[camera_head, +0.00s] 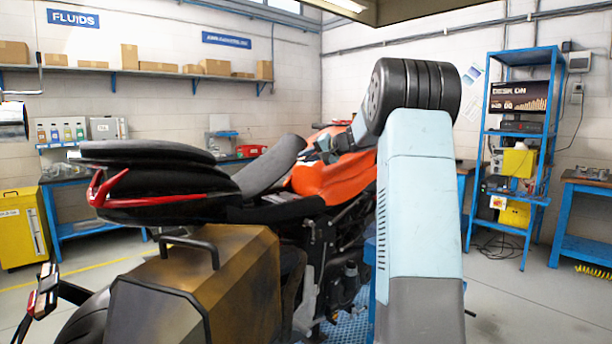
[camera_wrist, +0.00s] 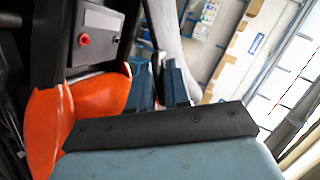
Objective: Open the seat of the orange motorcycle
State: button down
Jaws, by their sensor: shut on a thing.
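The orange motorcycle (camera_head: 340,178) stands across the head view, its tail to the left. Its dark grey seat (camera_head: 268,168) slants up towards the front, its front end raised above the bodywork. My gripper (camera_head: 322,150) is at that raised front end, partly hidden by my arm. In the wrist view, the two blue fingers of my gripper (camera_wrist: 157,68) are shut on the seat (camera_wrist: 166,34), which shows as a pale grey strip. Beside them is a dark recess with a grey panel, a red knob (camera_wrist: 83,40) and a white label. Orange bodywork (camera_wrist: 100,100) lies close to the fingers.
A bronze side case (camera_head: 243,285) hangs at the rear of the motorcycle, below the black tail (camera_head: 150,160). A blue shelf rack (camera_head: 513,150) and a blue bench (camera_head: 588,215) stand at the right.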

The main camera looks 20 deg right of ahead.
jog(key=s+a+r+n+h, duration=0.2)
jog(key=a+r+n, duration=0.1)
jog(key=a+r, duration=0.3)
jog(key=s+a+r+n+h, duration=0.2)
jog(key=a+r, duration=0.3)
jog(key=a, duration=0.5)
jog(key=shift+s+a+r+n+t+h, duration=0.4)
jog(key=shift+s, duration=0.1)
jog(key=c, duration=1.2)
grip_release()
jog(key=shift+w, duration=0.1)
jog(key=shift+r, duration=0.1)
